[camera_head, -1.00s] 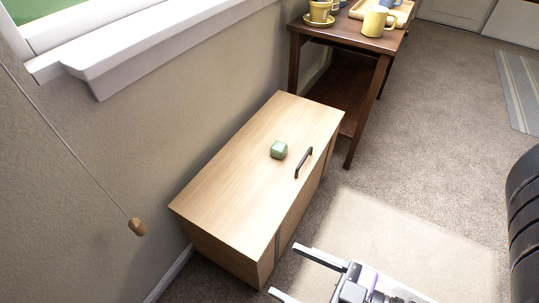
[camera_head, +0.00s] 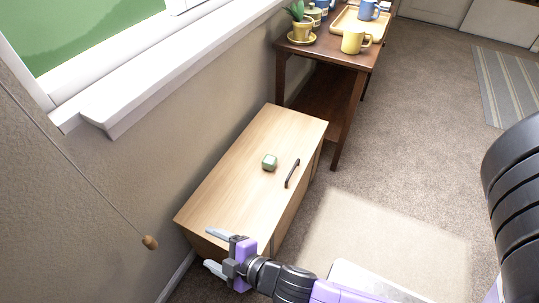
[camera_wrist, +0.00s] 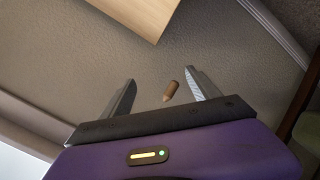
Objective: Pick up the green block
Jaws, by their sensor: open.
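The green block (camera_head: 269,162) is small and rests on top of a light wooden chest (camera_head: 228,187), near the chest's dark handle. My gripper (camera_head: 212,250) is at the chest's near end, to the lower left of the block and well apart from it. In the wrist view my gripper (camera_wrist: 158,92) is open, with nothing between its fingers. The block does not show in the wrist view, where only a corner of the chest (camera_wrist: 138,12) is seen at the top.
A cord with a wooden pull (camera_head: 150,242) hangs by the wall at left. A dark wooden table (camera_head: 336,55) with mugs and a potted plant (camera_head: 301,24) stands behind. Carpet to the right is open.

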